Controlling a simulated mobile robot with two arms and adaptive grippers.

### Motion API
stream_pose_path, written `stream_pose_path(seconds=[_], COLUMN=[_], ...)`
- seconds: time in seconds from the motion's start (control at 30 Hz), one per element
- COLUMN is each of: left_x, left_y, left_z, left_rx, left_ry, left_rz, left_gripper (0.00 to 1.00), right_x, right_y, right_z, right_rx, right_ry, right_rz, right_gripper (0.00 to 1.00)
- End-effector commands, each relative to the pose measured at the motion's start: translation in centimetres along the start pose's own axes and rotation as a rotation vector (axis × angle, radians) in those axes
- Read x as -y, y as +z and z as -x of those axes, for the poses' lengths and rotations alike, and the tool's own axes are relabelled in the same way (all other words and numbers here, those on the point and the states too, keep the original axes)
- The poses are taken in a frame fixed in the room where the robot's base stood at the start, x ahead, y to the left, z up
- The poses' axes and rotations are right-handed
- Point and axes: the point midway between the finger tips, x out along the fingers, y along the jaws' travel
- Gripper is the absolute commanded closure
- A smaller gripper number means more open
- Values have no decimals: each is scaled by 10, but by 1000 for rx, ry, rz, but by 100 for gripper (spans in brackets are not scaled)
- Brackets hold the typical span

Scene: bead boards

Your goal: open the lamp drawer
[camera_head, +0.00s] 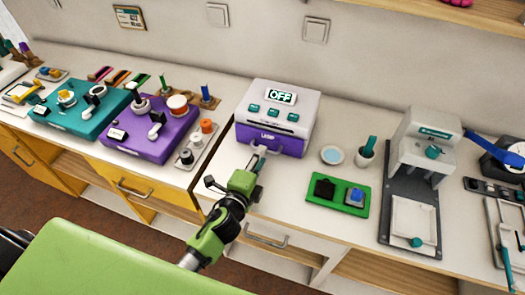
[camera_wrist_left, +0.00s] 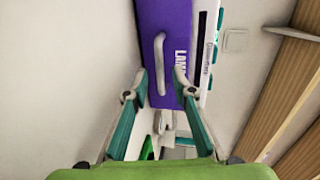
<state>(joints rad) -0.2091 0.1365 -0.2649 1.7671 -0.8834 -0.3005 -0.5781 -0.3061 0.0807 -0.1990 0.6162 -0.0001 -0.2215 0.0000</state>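The lamp drawer (camera_head: 290,146) is the purple front under a white box whose display (camera_head: 281,96) reads OFF. It looks shut, close to flush with the box. In the left wrist view the purple drawer front (camera_wrist_left: 167,22) carries a pale bar handle (camera_wrist_left: 160,62) and part of its lettering. My left gripper (camera_head: 257,163) is in front of the drawer. In the left wrist view its two fingers (camera_wrist_left: 160,78) are apart, one on each side of the handle's near end. I cannot tell whether they touch it. My right gripper is not in view.
A purple bead board (camera_head: 153,151) and a teal one (camera_head: 80,125) lie to the left. A green tray (camera_head: 323,200), a small dish (camera_head: 332,155) and a grey press (camera_head: 412,217) stand to the right. The counter in front of the lamp box is mostly bare.

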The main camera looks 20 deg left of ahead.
Motion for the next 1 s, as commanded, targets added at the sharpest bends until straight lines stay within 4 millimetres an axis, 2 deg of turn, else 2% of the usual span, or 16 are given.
stream_pose_path(seconds=[0.1, 0.2, 0.53, 0.57, 0.63, 0.67, 1.0], left_x=[0, 0, 0, 0, 0, 0, -1], left_y=[0, 0, 0, 0, 0, 0, 0], left_z=[-16, -24, -27, -27, -27, -27, -27], left_rx=[1, 1, 1, 1, 1, 1, 1], left_ry=[-1, 0, 1, 1, 1, 1, 2], left_rz=[0, 0, 1, 1, 1, 1, 0], left_gripper=[76, 76, 76, 78, 96, 100, 100], right_x=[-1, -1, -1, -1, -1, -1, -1], right_y=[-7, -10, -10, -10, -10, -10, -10], right_z=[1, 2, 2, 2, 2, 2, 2], right_rx=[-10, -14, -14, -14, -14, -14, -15], right_ry=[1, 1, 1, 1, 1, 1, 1], right_rz=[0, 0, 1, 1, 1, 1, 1], right_gripper=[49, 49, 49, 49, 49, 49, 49])
